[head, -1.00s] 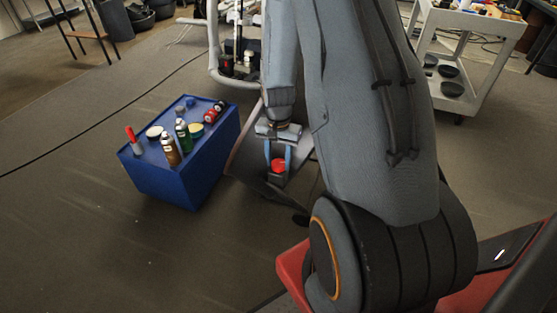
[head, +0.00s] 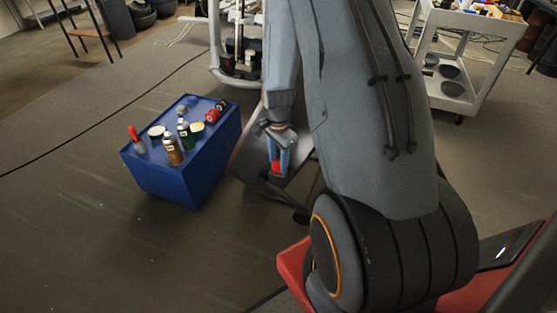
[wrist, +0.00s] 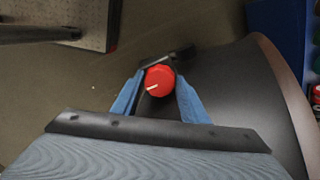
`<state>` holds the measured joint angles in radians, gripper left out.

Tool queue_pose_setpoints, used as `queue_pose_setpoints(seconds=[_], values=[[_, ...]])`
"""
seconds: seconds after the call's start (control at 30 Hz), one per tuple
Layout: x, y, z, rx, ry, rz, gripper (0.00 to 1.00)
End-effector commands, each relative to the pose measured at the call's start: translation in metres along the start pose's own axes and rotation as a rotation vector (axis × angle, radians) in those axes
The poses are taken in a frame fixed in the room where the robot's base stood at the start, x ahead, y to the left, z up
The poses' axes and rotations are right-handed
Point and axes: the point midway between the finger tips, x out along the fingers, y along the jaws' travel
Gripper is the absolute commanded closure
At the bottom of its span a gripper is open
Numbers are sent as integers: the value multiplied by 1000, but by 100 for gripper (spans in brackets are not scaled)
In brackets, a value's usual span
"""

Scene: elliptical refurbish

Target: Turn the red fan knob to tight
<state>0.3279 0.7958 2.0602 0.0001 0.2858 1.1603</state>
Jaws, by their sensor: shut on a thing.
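The red fan knob (wrist: 160,81) is round, with a pale pointer line that points left and slightly down in the wrist view. It also shows in the head view (head: 275,167), partly hidden by a finger. My gripper (wrist: 158,92) has its blue fingers on both sides of the knob, shut on it. In the head view my gripper (head: 279,163) reaches down to the knob, on a dark bracket beside the dark curved fan housing (wrist: 235,85). No tight marking is readable.
A blue box (head: 170,184) with cans, jars and a red-handled tool on top stands left of the fan. A white cart (head: 472,85) with black bowls stands at the back right. Open floor lies at the front left.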

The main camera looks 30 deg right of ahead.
Motion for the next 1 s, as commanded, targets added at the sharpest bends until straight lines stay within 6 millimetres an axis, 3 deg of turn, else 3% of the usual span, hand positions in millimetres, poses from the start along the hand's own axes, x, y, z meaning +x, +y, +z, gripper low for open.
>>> queue_pose_setpoints(seconds=[0.5,0.53,0.63,1.0], values=[[-1,-1,0,27,0,-1,83],[-1,-1,0,27,0,-1,58],[0,-1,0,26,0,-1,42],[-4,-1,0,25,0,-1,41]])
